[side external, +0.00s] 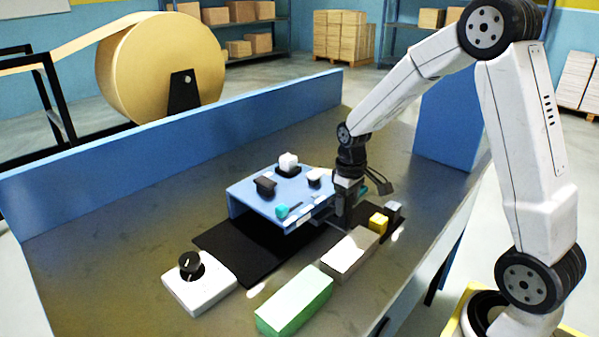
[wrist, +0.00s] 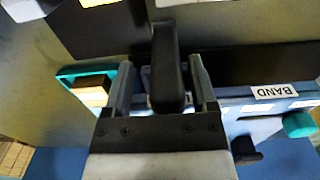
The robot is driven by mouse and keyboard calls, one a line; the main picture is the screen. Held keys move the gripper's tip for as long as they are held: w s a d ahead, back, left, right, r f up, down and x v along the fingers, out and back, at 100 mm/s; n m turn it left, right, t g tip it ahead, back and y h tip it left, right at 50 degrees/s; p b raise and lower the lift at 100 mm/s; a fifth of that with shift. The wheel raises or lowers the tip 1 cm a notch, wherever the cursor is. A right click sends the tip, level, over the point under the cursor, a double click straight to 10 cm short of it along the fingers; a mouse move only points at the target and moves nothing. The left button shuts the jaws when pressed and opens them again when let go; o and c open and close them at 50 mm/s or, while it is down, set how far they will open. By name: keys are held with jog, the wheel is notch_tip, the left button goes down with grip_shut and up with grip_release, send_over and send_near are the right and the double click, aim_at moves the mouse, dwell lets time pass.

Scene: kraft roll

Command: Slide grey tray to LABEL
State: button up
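My gripper (side external: 345,208) points down at the right front corner of the blue shelf (side external: 262,196). In the wrist view its two fingers (wrist: 163,85) stand apart, with a dark upright bar (wrist: 167,65) between them. A gap shows between the left finger and the bar; I cannot tell what the bar belongs to. A white label (wrist: 272,90) reading BAND, upside down, is on the shelf's front edge. A second white patch is mostly hidden by the fingers. I cannot clearly make out a grey tray or the word LABEL. A grey-beige block (side external: 350,252) lies in front of my gripper.
A teal-edged holder (wrist: 88,82) with a brown piece is beside my gripper. A green block (side external: 294,300), a white box with a black knob (side external: 199,283), and a yellow cube (side external: 378,223) stand near the front. A blue wall (side external: 180,140) edges the back.

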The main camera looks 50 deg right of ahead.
jog(key=shift+r, duration=3.9)
jog(key=shift+w+a+r+t, duration=0.15)
jog(key=shift+w+a+t, duration=0.25)
jog(key=shift+a+t, duration=0.25)
jog(key=shift+t, duration=0.65)
jog(key=s+a+f, duration=0.2)
jog(key=s+a, duration=0.1)
jog(key=s+a+f, duration=0.3)
jog(key=s+a, duration=0.1)
jog(key=s+a+f, duration=0.2)
jog(key=s+a, duration=0.1)
jog(key=s, duration=0.1)
jog(key=shift+a+f, duration=0.15)
jog(key=shift+f, duration=0.15)
